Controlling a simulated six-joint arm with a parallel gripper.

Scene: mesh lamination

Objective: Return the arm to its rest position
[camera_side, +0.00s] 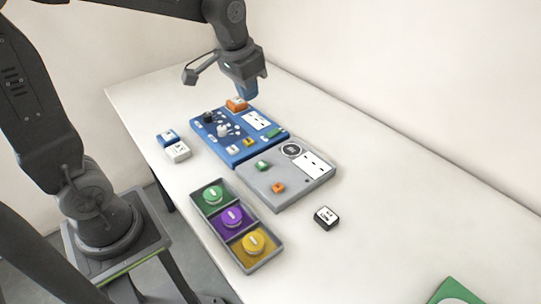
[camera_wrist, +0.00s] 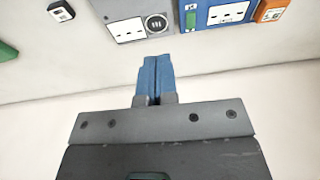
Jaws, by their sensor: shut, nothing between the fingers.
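My gripper (camera_side: 247,92) hangs over the far part of the white table, above and beyond the blue panel (camera_side: 211,141), pointing down. Its blue fingers are shut together and empty; they also show in the wrist view (camera_wrist: 155,66). An orange block (camera_side: 236,104) stands at the back edge of the blue panel, close to the fingertips in the side view. In the wrist view the orange block (camera_wrist: 271,10) is at the top right, apart from the fingers.
A grey panel (camera_side: 273,197) adjoins the blue one. A tray (camera_side: 270,262) holds green, purple and yellow round pieces. A green item (camera_side: 455,294) is front right. The table's right side is mostly clear.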

